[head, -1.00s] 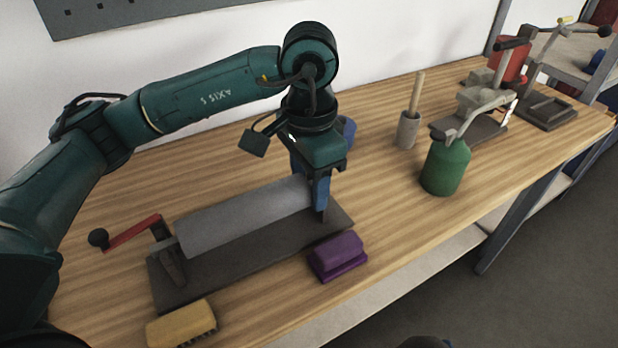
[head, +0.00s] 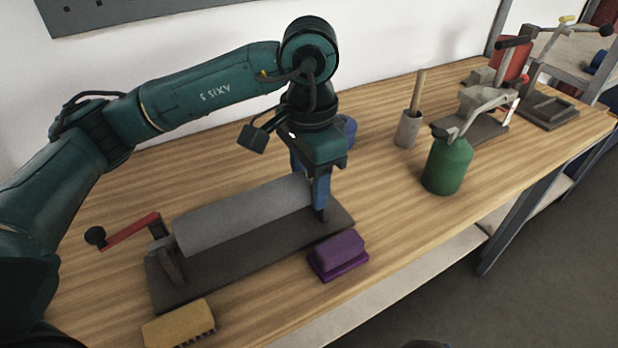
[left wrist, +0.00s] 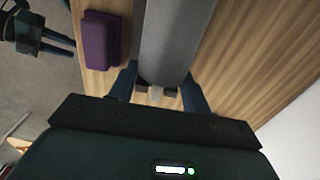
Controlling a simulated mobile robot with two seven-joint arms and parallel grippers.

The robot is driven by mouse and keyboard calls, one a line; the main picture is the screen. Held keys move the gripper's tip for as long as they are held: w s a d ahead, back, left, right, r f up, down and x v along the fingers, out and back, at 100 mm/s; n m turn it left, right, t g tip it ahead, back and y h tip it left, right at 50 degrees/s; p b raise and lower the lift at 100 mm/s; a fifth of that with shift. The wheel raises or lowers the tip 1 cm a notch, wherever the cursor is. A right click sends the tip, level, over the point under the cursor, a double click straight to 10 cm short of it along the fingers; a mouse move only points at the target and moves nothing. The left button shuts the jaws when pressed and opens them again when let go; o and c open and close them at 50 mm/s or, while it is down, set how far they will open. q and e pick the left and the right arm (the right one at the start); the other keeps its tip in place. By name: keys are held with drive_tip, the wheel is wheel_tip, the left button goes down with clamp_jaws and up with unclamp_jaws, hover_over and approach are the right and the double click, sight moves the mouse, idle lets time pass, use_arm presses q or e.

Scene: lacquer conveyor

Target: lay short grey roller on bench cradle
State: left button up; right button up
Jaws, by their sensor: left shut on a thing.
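The short grey roller (head: 240,216) lies lengthwise over the dark bench cradle (head: 225,272), its left end close to the cradle's end bracket (head: 168,262) and red crank (head: 130,233). I cannot tell whether it touches the supports. My left gripper (head: 312,198) points down and is shut on the roller's right end. In the left wrist view the roller (left wrist: 174,40) runs away from between the blue fingers (left wrist: 160,90). My right gripper (left wrist: 57,43) shows small at the left of that view, over the floor, with its fingers apart.
A purple block (head: 338,256) sits just in front of the cradle, and a yellow brush (head: 178,326) near its left front corner. A green bottle (head: 447,168) and a grey pot with a stick (head: 408,128) stand to the right. Bare bench (head: 385,205) lies between.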

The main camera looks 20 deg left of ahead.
use_arm(q)
drive_tip(key=o, duration=1.6)
wheel_tip(320, 180, up, 13)
drive_tip(key=p, duration=0.1)
drive_tip(key=shift+r, duration=0.1)
